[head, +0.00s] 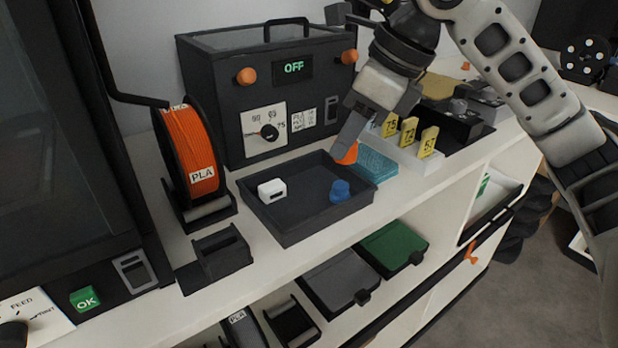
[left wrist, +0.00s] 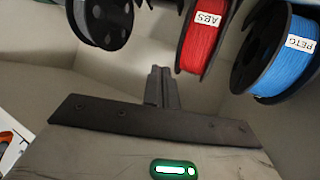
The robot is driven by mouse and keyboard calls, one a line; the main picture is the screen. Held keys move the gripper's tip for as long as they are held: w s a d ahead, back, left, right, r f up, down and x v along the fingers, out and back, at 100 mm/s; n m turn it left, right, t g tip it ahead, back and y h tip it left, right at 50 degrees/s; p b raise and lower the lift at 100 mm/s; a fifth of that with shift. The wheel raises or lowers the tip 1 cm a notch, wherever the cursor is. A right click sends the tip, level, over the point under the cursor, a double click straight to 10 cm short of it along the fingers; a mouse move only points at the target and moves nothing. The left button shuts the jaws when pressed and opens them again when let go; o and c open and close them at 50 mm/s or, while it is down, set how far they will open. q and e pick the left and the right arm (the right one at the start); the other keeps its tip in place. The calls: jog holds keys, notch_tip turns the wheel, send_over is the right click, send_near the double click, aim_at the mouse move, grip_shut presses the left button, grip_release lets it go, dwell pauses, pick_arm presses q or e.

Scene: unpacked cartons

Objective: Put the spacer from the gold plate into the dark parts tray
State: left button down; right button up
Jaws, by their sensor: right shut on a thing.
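My right gripper (head: 349,138) is shut on an orange piece (head: 347,155), which I take to be the spacer; the fingers hide part of it. It is held at the back right corner of the dark parts tray (head: 318,225), by the rim. I cannot tell its exact height. In the tray are a white block (head: 271,190) at the left and a blue knobbed part (head: 340,190) at the right. The gold plate (head: 440,87) is partly hidden behind my right arm. My left gripper (left wrist: 161,88) shows only in the left wrist view, fingers together and empty.
A black box with an OFF display (head: 293,68) stands behind the tray. An orange PLA spool (head: 191,150) is at its left. A teal mat (head: 376,163) and yellow number tags (head: 409,131) are at its right. Red (left wrist: 203,38) and blue (left wrist: 277,55) spools hang near my left gripper.

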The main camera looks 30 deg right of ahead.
jog(key=w+a+f, duration=0.1)
jog(key=w+f, duration=0.1)
jog(key=f, duration=0.1)
jog(key=w+a+f+b, duration=0.1)
jog(key=w+f, duration=0.1)
jog(key=shift+w+a+f, duration=0.1)
jog(key=shift+a, duration=0.2)
jog(key=shift+w+a+f, duration=0.1)
jog(key=shift+w+f, duration=0.15)
jog(key=shift+f, duration=0.1)
jog(key=f, duration=0.3)
jog(key=shift+w+a+f+b, duration=0.15)
jog(key=shift+w+f+b, duration=0.1)
jog(key=shift+b, duration=0.15)
pick_arm(q)
jog(key=shift+w+f, duration=0.1)
jog(key=shift+f, duration=0.2)
jog(key=shift+f, duration=0.1)
pick_arm(e)
jog(key=shift+f, duration=0.15)
jog(key=o, duration=0.9)
jog(key=shift+o, duration=0.2)
